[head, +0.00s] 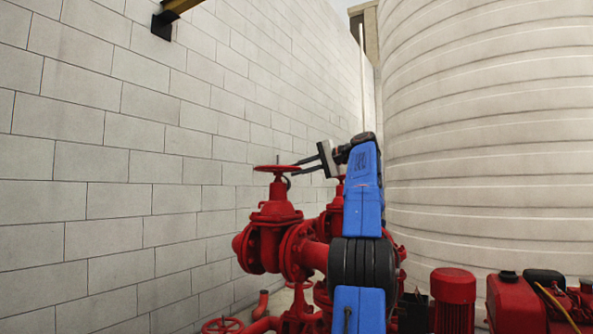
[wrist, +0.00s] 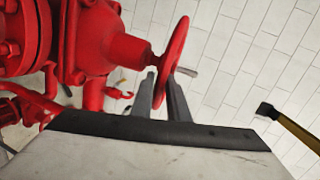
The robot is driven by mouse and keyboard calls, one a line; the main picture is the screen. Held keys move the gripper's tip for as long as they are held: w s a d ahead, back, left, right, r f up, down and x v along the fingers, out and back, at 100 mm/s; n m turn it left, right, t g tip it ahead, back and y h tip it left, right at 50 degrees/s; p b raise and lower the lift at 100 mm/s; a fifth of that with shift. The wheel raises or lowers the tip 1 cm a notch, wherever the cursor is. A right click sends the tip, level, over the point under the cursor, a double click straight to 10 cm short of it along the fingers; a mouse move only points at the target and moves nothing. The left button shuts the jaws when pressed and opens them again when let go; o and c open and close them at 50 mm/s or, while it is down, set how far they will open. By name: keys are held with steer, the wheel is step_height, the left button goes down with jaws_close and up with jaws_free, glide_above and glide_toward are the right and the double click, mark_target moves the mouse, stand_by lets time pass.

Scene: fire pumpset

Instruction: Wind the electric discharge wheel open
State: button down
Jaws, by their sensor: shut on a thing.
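A red handwheel (head: 272,169) tops a red gate valve (head: 274,211) left of my arm. It is the wheel my gripper is at; no label shows that it is the electric discharge wheel. In the wrist view the wheel (wrist: 180,42) appears nearly edge-on, its stem running left into the valve body (wrist: 102,38). My gripper (head: 297,169) reaches in from the right with its fingers at the wheel's near-right rim. In the wrist view the fingers (wrist: 161,78) sit on either side of the rim and are shut on it. The exact contact is partly hidden.
A block wall (head: 110,140) runs along the left, and a large ribbed tank (head: 490,130) stands right. Red pipework lies below, with a lower handwheel (head: 222,326). Red pump machinery (head: 453,288) stands lower right. A yellow beam (head: 180,8) juts out upper left.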

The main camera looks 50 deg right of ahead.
steer(key=shift+w+d+f+n+y, duration=0.15)
steer(key=shift+d+n+y, duration=0.15)
steer(key=shift+d+y, duration=0.1)
steer(key=shift+w+d+n+g+y, duration=0.2)
steer(key=shift+n+g+y, duration=0.2)
steer(key=shift+n+y, duration=0.15)
stand_by(0.5)
steer(key=c, duration=1.7)
jaws_free()
steer(key=shift+a, duration=0.1)
steer(key=shift+s+a+m, duration=0.15)
steer(key=shift+m, duration=0.1)
steer(key=shift+s+a+m+t+h, duration=0.1)
steer(key=shift+a+m+t+h, duration=0.2)
steer(key=shift+h, duration=0.35)
